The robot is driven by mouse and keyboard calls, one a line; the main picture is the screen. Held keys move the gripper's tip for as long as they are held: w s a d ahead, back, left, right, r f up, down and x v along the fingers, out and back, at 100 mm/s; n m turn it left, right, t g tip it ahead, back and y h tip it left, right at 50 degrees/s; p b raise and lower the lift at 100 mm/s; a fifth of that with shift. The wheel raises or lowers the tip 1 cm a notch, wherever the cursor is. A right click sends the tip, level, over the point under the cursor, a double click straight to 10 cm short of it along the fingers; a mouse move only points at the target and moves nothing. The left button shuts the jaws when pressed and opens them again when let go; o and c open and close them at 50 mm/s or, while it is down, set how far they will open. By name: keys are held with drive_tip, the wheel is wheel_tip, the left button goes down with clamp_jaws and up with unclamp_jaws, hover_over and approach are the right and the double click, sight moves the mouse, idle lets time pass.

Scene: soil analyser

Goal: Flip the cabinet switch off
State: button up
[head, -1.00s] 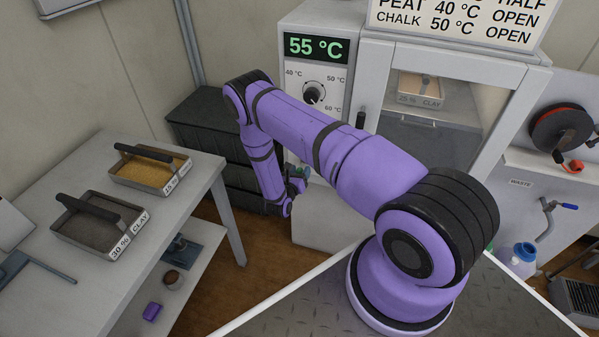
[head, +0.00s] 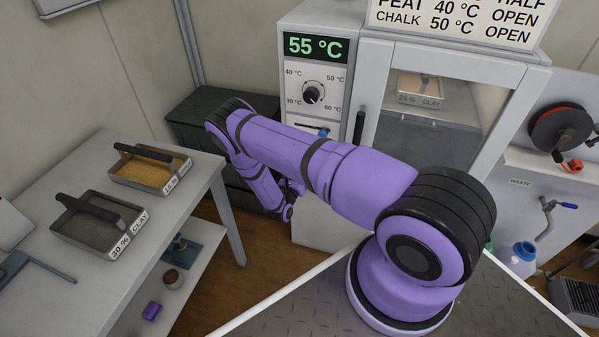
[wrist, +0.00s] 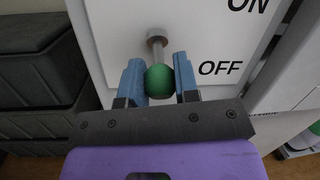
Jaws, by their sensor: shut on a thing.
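The cabinet switch is a lever with a metal stem and a green ball knob (wrist: 159,84) on a pale panel (wrist: 110,35) in the wrist view. ON is printed high on the panel and OFF lower down, just right of the knob. The lever's knob hangs below its pivot, level with the OFF label. My gripper (wrist: 159,86) has its two blue fingers on either side of the knob and is shut on it.
The white cabinet (head: 384,60) has a lit 55 °C display (head: 316,47), a dial (head: 313,92) and a glass door. Dark stacked boxes (head: 215,110) stand left of it. A table (head: 130,245) with two soil trays is at left.

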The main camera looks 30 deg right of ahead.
drive_tip(key=o, duration=0.9)
drive_tip(key=v, duration=1)
drive_tip(key=shift+s+a+f, duration=0.1)
drive_tip(key=shift+s+a, duration=0.1)
drive_tip(key=shift+a, duration=0.15)
